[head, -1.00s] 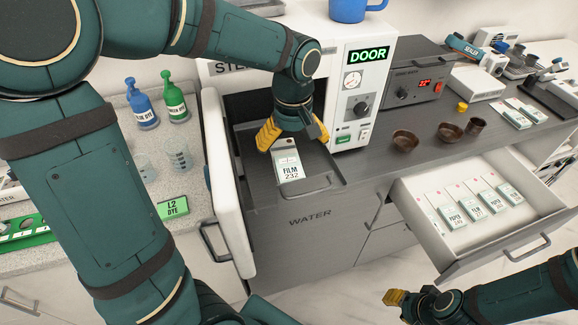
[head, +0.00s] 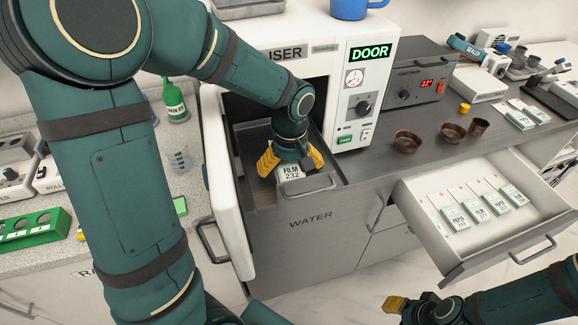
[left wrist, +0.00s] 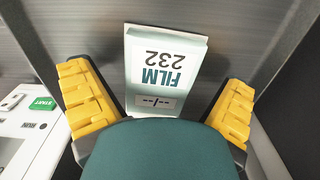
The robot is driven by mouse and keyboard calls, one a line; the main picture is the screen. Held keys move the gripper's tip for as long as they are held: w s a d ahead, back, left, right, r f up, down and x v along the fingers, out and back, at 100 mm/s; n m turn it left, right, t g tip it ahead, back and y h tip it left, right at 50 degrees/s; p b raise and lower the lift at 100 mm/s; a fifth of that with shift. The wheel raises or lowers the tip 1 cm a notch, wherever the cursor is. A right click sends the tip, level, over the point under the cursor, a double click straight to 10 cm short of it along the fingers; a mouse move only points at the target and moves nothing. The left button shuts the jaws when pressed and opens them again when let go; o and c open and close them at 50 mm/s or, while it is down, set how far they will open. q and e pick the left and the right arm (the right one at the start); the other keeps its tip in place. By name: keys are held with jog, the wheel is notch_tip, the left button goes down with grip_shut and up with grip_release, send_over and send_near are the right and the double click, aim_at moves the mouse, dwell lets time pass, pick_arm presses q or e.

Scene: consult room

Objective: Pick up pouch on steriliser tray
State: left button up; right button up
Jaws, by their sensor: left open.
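The pouch (head: 291,172), white and pale green and marked FILM 232, lies on the dark steriliser tray (head: 325,192), which is pulled out at the steriliser's open front. My left gripper (head: 290,166) is open and low over the pouch, hiding part of it in the head view. In the left wrist view the pouch (left wrist: 165,68) lies between the two yellow fingers, with a gap on each side, and its near end is hidden by my gripper's body. My right gripper (head: 397,304) is at the bottom right, far from the tray; its jaws are too unclear to judge.
The steriliser's door (head: 228,185) stands open left of the tray. Its control panel (head: 362,95) is close on the right. An open drawer (head: 478,245) with several pouches is at the right. Brown bowls (head: 407,142) stand on the counter.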

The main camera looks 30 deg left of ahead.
pick_arm(q)
jog(key=c, duration=1.1)
jog(key=shift+o, duration=0.2)
